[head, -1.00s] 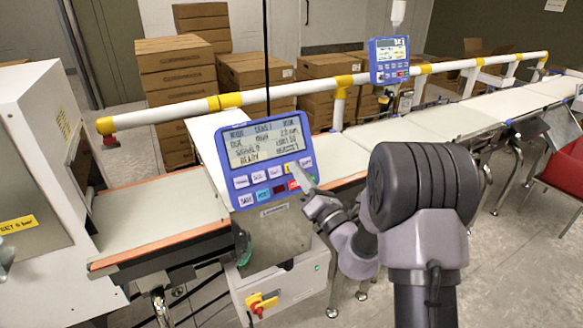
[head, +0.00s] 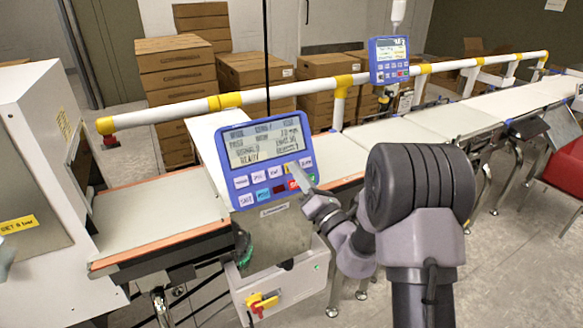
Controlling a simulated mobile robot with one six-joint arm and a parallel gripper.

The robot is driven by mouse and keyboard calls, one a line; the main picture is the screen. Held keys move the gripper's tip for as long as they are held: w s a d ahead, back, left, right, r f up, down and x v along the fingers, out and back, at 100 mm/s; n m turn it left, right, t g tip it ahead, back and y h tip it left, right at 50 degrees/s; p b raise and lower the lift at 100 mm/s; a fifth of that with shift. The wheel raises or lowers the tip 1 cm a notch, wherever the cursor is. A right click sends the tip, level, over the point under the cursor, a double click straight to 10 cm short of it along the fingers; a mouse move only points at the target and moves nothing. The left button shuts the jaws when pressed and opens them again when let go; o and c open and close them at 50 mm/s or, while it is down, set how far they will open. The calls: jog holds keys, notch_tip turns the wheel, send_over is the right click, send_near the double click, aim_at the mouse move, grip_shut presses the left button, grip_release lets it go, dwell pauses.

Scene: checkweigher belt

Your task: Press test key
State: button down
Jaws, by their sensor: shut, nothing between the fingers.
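The blue control panel (head: 229,150) of the checkweigher stands in the middle, with a lit text display (head: 262,140) above two rows of keys. The upper row has white keys (head: 258,175); the lower row has a white, a cyan (head: 262,193), a dark red and a red key. The labels are too small to read surely, so I cannot tell which is the test key. My gripper (head: 298,172) is shut and empty, its tip over the right part of the key rows, hiding some keys. I cannot tell whether it touches the panel.
The belt (head: 160,213) runs left and right behind the panel, with a white and yellow rail (head: 180,112) above it. A second blue panel (head: 389,60) is on the rail. A box with a red and yellow switch (head: 263,301) sits below. Brown cartons (head: 175,72) stand behind.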

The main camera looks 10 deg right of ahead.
jog(key=shift+s+d+r, duration=0.2)
jog(key=shift+s+r, duration=0.15)
jog(key=shift+s, duration=0.25)
jog(key=shift+s+d+r, duration=0.25)
jog(key=shift+s+r, duration=0.15)
jog(key=shift+s, duration=0.3)
jog(key=shift+s+d+r, duration=0.2)
jog(key=shift+s+r, duration=0.15)
jog(key=shift+s, duration=0.35)
jog(key=shift+s+d+r, duration=0.25)
jog(key=shift+s+r, duration=0.15)
jog(key=shift+s, duration=0.3)
jog(key=shift+s+d+r+p, duration=0.2)
jog(key=shift+s+r, duration=0.25)
jog(key=shift+s, duration=0.4)
jog(key=shift+s+d+r+p, duration=0.15)
jog(key=shift+s+d+r, duration=0.25)
jog(key=shift+s, duration=0.45)
jog(key=shift+s+d+r+p, duration=0.2)
jog(key=shift+s+r, duration=0.3)
jog(key=shift+s, duration=0.35)
